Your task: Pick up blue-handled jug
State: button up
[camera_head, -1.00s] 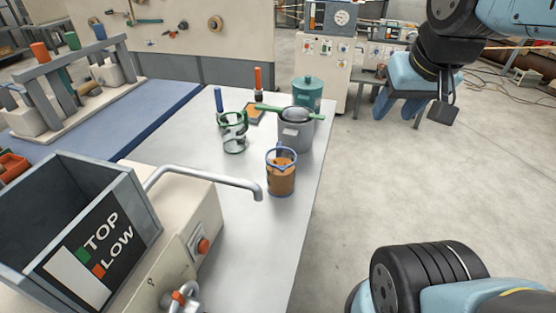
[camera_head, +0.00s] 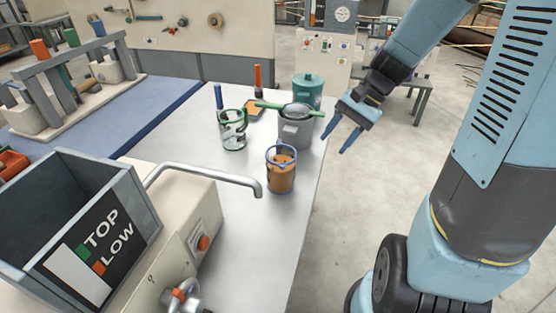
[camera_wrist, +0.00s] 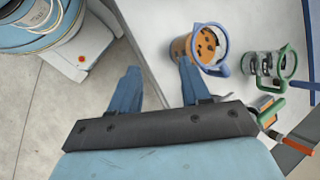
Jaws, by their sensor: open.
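The blue-handled jug (camera_head: 281,170) stands upright near the right edge of the light table (camera_head: 235,225). It is clear with a blue rim and holds something orange-brown. In the wrist view the jug (camera_wrist: 207,48) shows from above, with its blue handle towards the lower right. My gripper (camera_head: 338,137) is open and empty, to the right of the jug and above it, by the table's edge. In the wrist view my gripper (camera_wrist: 158,80) has two blue fingers spread apart; the right finger overlaps the picture near the jug's lower left side. I cannot tell whether they touch.
A green-handled jug (camera_head: 233,130) stands behind and left. A grey pot (camera_head: 296,130) with a green-handled strainer (camera_head: 290,110) and a teal lidded canister (camera_head: 308,90) stand behind. A bent metal pipe (camera_head: 205,178) reaches close on the left. Floor right of the table is open.

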jog(key=w+a+f+m+y, duration=0.1)
jog(key=w+f+m+y, duration=0.45)
jog(key=f, duration=0.25)
jog(key=m+t+y, duration=0.4)
jog(key=m+y, duration=0.2)
jog(key=m, duration=0.1)
send_near(278, 150)
jog(key=shift+h, duration=0.25)
jog(key=w+d+f, duration=0.1)
jog(key=d, duration=0.1)
jog(key=w+d+f, duration=0.1)
jog(key=w+f, duration=0.1)
jog(key=shift+d+f, duration=0.2)
jog(key=shift+d, duration=0.2)
jog(key=shift+w+d+f+m+t, duration=0.1)
jog(key=shift+w+f+m+t, duration=0.25)
jog(key=shift+m+t, duration=0.15)
jog(key=shift+w+f, duration=0.1)
jog(key=w+a, duration=0.1)
jog(key=a, duration=0.8)
jog(key=w+a, duration=0.1)
jog(key=a, duration=0.3)
jog(key=shift+w+a, duration=0.25)
jog(key=shift+w, duration=0.1)
grip_shut()
